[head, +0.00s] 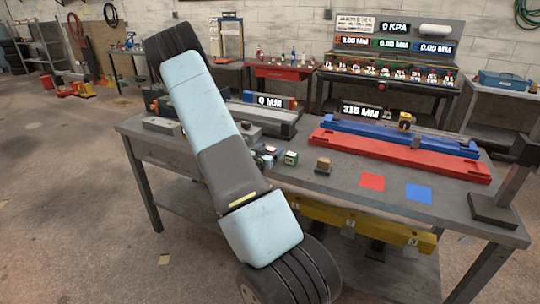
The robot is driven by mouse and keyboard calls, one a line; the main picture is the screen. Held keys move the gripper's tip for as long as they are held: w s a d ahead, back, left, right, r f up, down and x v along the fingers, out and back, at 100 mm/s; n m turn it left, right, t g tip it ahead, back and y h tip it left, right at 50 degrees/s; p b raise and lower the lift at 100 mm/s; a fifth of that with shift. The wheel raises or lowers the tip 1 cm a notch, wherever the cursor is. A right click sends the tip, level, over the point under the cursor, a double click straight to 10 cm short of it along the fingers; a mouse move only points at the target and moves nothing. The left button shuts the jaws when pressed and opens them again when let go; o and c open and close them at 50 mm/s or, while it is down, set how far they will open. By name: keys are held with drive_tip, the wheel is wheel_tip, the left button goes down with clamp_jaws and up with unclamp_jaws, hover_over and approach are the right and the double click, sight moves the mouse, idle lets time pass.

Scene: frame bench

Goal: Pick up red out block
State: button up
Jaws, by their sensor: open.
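Several small blocks stand on the grey workbench (335,184), in the middle. One block with a green side and a pale face (291,158) stands just right of my arm. A small cluster with dark and reddish parts (268,151) lies left of it, partly behind my arm; I cannot tell its pieces apart. A brown-topped block (323,165) stands alone further right. I cannot tell which of these is the red out block. My arm crosses the picture in front of the bench, and I cannot make out my gripper; it may be hidden behind the arm.
A flat red square (372,182) and a flat blue square (419,192) lie at the bench's front right. Behind them are a long red bar (400,160) and a blue bar (400,140). A dark post on a base (495,210) stands at the right end.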

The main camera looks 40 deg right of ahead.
drive_tip(key=shift+c, duration=0.4)
drive_tip(key=c, duration=1)
drive_tip(key=shift+r, duration=0.1)
